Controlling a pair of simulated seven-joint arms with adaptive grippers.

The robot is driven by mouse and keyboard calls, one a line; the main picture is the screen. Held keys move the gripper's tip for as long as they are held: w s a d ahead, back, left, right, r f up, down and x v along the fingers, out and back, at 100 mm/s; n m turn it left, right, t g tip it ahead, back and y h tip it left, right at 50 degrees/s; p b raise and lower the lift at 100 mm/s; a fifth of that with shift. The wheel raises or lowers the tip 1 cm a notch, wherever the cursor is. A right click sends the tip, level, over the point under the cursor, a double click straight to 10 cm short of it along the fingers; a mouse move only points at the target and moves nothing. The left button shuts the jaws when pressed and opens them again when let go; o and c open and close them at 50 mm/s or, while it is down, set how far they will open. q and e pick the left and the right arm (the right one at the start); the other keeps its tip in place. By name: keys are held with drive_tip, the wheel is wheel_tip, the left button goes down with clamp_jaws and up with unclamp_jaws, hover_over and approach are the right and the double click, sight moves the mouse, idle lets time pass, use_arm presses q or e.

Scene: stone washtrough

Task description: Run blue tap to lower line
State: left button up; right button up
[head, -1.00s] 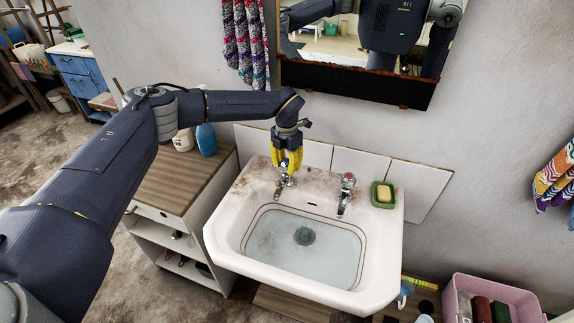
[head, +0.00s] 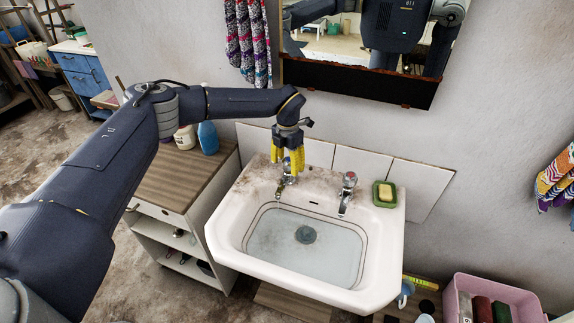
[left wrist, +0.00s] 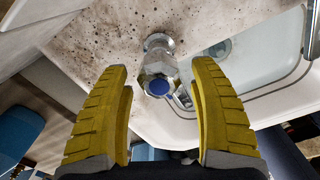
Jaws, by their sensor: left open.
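The blue tap (left wrist: 158,75) has a chrome body and a blue disc on top. It lies between and just beyond the fingers of my left gripper (left wrist: 162,95), which is open and apart from it in the left wrist view. In the head view my left gripper (head: 290,172) points down over the tap (head: 287,179), partly hiding it. The red-topped tap (head: 347,188) stands to the right. The white sink (head: 225,225) holds shallow clear water (head: 290,250) over a dark drain (head: 305,234). My right gripper is not in view.
A green soap dish (head: 384,203) with yellow soap sits at the sink's right back corner. A wooden-topped cabinet (head: 175,185) with a blue bottle (head: 208,138) stands left. A mirror (head: 360,75) hangs above. A pink crate (head: 500,288) is lower right.

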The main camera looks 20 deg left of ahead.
sight(287, 160)
use_arm(q)
drive_tip(key=shift+r, duration=3.5)
drive_tip(key=shift+s+r, duration=0.1)
